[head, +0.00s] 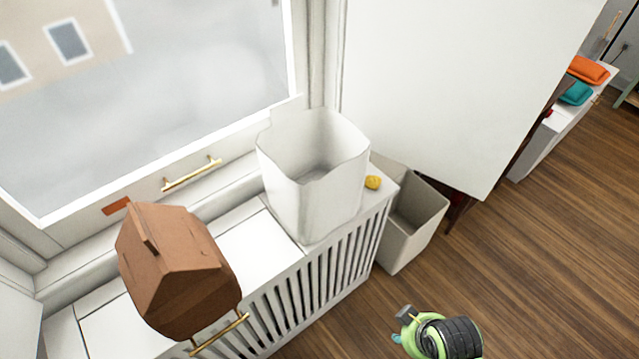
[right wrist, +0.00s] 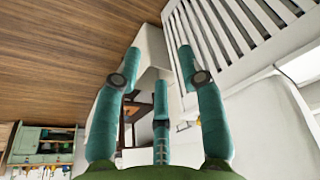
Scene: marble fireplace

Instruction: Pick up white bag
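The white bag (head: 315,185) stands upright and open-topped on the white slatted radiator cover (head: 330,265), below the window, in the head view. My right gripper shows at the bottom of the head view as a green and black part (head: 440,335), apart from the bag and lower right of it. In the right wrist view its teal fingers (right wrist: 159,52) are spread, with nothing between them. A large white shape (right wrist: 270,130) at the right of that view may be the bag; I cannot tell. My left gripper is not in view.
A brown bag (head: 175,270) sits on the cover left of the white bag. A small yellow object (head: 373,182) lies just right of it. A grey-white bin (head: 408,225) stands on the floor beside the cover. A large white panel (head: 465,85) stands behind. Wooden floor (head: 540,270) at right is clear.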

